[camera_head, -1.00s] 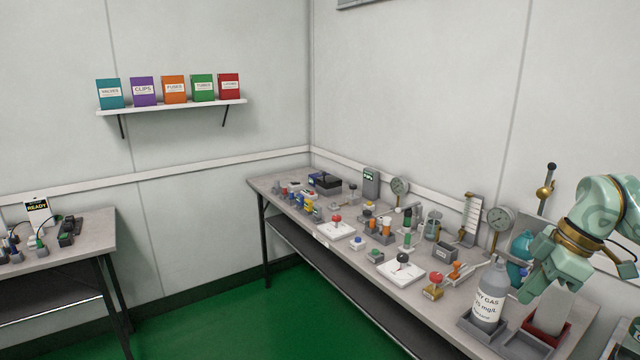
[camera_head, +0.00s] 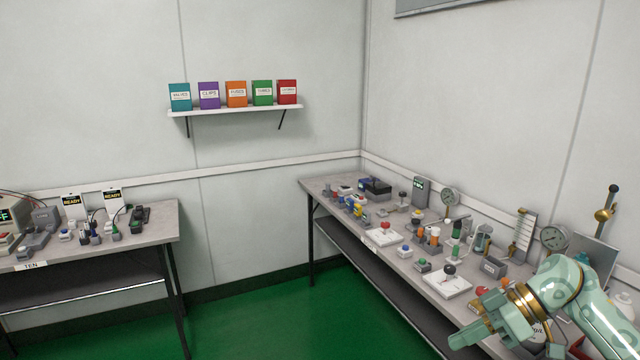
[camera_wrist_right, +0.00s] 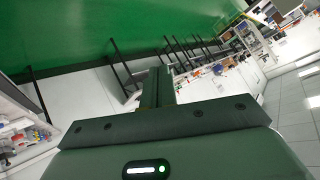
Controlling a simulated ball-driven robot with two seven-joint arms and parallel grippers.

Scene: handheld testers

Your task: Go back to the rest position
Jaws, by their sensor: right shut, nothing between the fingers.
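My right arm comes in from the lower right in the head view. Its pale green right gripper (camera_head: 468,338) points left in front of the right bench's near part. The fingers are together, with nothing between them. In the right wrist view the closed fingers (camera_wrist_right: 157,88) stand up from the dark gripper body, clear of any object, with green floor and benches beyond. My left gripper is not in view.
The right bench (camera_head: 322,184) holds several testers, gauges and small parts along the wall. The left bench (camera_head: 160,232) carries devices and READY cards. A wall shelf (camera_head: 235,109) holds coloured boxes. Green floor (camera_head: 290,315) lies open between the benches.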

